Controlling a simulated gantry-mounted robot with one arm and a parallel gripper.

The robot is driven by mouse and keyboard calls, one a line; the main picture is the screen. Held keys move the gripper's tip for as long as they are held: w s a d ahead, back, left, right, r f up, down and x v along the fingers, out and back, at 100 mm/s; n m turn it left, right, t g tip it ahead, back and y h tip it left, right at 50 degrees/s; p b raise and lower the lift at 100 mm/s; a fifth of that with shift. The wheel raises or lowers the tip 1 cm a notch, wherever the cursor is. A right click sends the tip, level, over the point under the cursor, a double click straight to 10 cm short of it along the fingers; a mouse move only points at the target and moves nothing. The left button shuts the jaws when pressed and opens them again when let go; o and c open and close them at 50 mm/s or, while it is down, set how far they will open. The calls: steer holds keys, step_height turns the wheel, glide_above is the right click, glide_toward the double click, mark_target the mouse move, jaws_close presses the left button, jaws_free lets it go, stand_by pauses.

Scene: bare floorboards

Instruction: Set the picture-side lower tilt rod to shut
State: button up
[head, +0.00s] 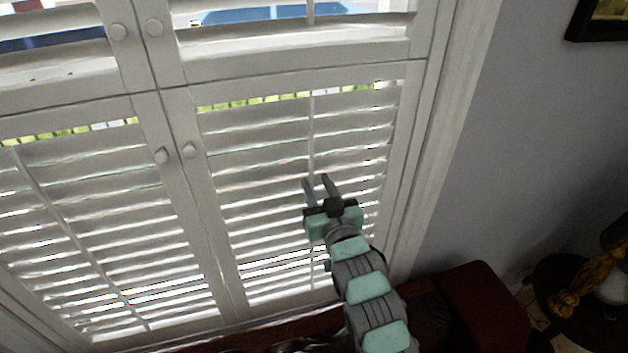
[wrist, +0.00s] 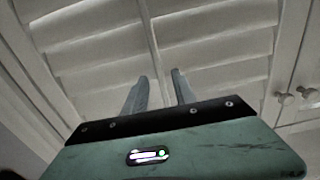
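The picture-side lower tilt rod (head: 311,130) is a thin pale upright bar down the middle of the right lower shutter panel (head: 208,180). Its slats are tilted, with narrow bright gaps between them. My gripper (head: 315,180) is in front of this panel at about mid-height, its two fingers apart and pointing at the slats. In the wrist view the tilt rod (wrist: 150,45) runs down into the space between the fingertips of my gripper (wrist: 160,77). I cannot tell whether either finger touches the rod. My gripper hides part of the rod's lower half.
The left lower panel has its own tilt rod (head: 65,230). Round knobs (head: 190,150) sit on the inner stiles. Upper shutters above have wider-open slats. A framed picture (head: 602,22) hangs on the right wall. A dark red seat (head: 480,305) and a round dark table (head: 590,300) stand lower right.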

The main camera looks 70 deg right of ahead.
steer(key=p+v, duration=0.6)
steer(key=v, duration=0.2)
steer(key=shift+w, duration=0.1)
stand_by(0.5)
